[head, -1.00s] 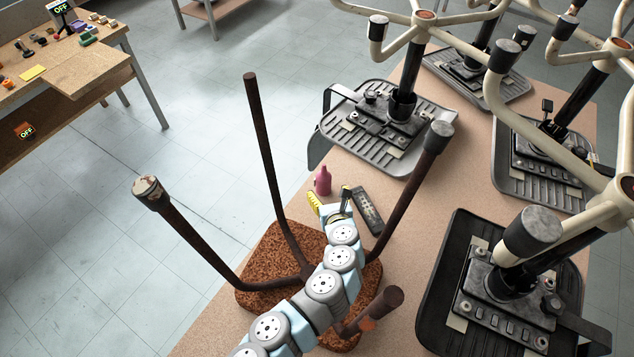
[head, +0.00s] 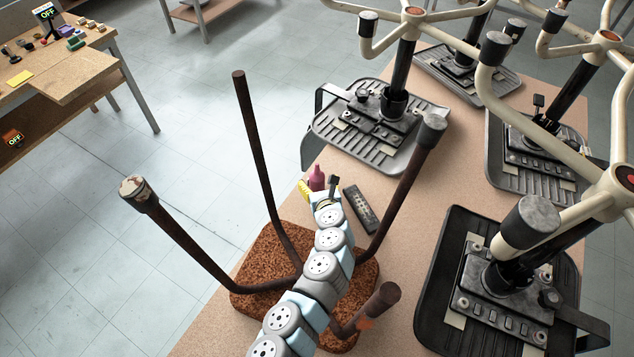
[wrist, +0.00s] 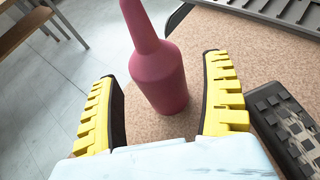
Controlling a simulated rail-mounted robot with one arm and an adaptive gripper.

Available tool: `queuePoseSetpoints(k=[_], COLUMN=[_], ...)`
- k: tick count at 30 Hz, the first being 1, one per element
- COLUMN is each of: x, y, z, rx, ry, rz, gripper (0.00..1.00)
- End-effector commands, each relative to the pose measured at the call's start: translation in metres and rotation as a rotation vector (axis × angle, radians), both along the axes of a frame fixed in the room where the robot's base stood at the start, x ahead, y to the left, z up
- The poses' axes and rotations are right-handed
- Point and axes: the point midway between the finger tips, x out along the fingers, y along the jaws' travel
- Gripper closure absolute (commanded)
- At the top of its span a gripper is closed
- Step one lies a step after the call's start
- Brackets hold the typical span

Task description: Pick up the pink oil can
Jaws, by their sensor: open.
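The pink oil can (head: 317,178) stands upright on the tan table, near its left edge. In the wrist view the can (wrist: 158,75) is a matte pink bottle with a narrowing neck, its top cut off by the frame. My gripper (wrist: 165,85) is open, with one yellow-padded finger on each side of the can's lower part in the picture. I cannot tell how far the fingertips reach around it. In the head view my gripper (head: 318,188) is just in front of the can and partly hides its lower part.
A dark remote-like object (head: 361,210) lies right of my gripper. An upturned chair with a brown cushion (head: 262,258) and rusty legs surrounds my arm. A grey chair base (head: 345,145) lies behind the can. The table's left edge is close.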

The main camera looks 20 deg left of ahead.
Motion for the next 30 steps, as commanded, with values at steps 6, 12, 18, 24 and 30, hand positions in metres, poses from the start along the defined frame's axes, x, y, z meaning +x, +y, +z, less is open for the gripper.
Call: queuePoseSetpoints(k=[6,12,18,24,30], x=[0.0098,0.0117,0.0116,0.0116,0.0116], y=[0.0083,0.0081,0.0081,0.0081,0.0082], z=[-0.0064,-0.0066,-0.0066,-0.0066,-0.0065], rx=[0.001,0.001,0.001,0.001,0.001], ry=[0.002,0.002,0.002,0.002,0.002], rz=[0.004,-0.001,0.001,0.001,0.001], gripper=[0.19,0.19,0.49,0.93,0.93])
